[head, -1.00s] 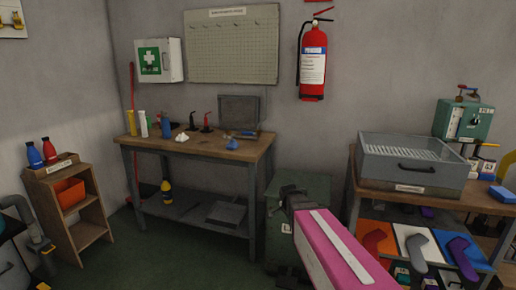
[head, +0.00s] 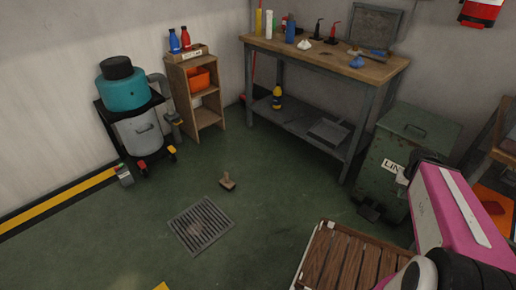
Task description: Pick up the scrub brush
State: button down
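A small brown brush (head: 228,183), which looks like the scrub brush, is on the green floor in the head view, just beyond the floor drain. A short handle part sticks up from it. My pink arm reaches in from the right edge. My gripper (head: 408,172) is a small dark shape at its far end, in front of the green bin and well to the right of the brush. Its fingers are too small and partly hidden, so I cannot tell if they are open.
A metal drain grate (head: 201,226) lies flush in the floor. A slatted wooden platform (head: 345,262) is at bottom centre-right. The green lint bin (head: 405,150), workbench (head: 325,55), wooden shelf (head: 194,95) and teal-topped cart (head: 138,110) stand around. Floor around the brush is clear.

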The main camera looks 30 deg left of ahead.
aim_at(226, 182)
jog(key=u, duration=1.9)
jog(key=k+l, duration=0.1)
jog(key=j+z, duration=0.1)
jog(key=z, duration=0.6)
jog(key=i+j+z, duration=0.15)
jog(key=j+z, duration=0.2)
jog(key=j, duration=0.2)
jog(key=i+j+z, duration=0.1)
jog(key=j+z, duration=0.25)
jog(key=j, duration=0.25)
jog(key=j+z, duration=0.35)
jog(key=j, duration=0.25)
jog(key=j+z, duration=0.1)
jog(key=j, duration=1.7)
